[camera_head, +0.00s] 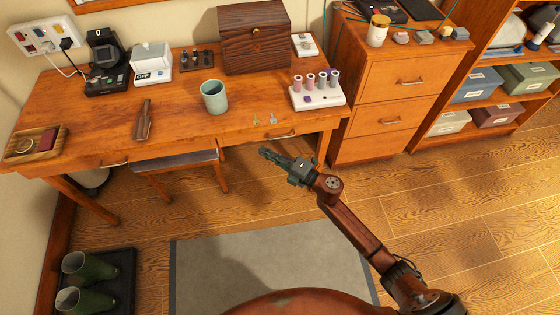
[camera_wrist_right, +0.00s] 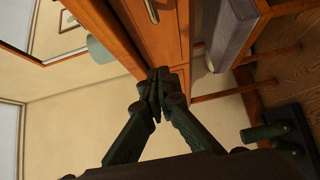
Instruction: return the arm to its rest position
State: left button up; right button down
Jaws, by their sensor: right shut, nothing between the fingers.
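My right gripper (camera_head: 267,154) is shut and empty in the head view. It is held in front of the desk's front edge, below the drawer handle, with the arm coming in from the lower right. In the right wrist view the two dark fingers of the gripper (camera_wrist_right: 157,82) meet at their tips with nothing between them. The wooden desk (camera_head: 110,125) lies beyond the gripper; its front also shows in the wrist view (camera_wrist_right: 160,40). I cannot tell the exact gap between fingertips and desk. My left gripper is not in view.
A teal cup (camera_head: 214,97) and two small keys near the front edge stand on the desk. A stool (camera_head: 178,161) is tucked under it. A drawer cabinet (camera_head: 385,100) stands right of the desk. A grey mat (camera_head: 210,270) and boot tray (camera_head: 125,285) lie on the floor; floor to the right is clear.

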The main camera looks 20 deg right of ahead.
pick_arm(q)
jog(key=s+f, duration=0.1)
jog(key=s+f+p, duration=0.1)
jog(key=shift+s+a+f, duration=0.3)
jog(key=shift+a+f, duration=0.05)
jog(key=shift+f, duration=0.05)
pick_arm(e)
jog(key=v, duration=0.5)
jog(key=shift+s, duration=0.25)
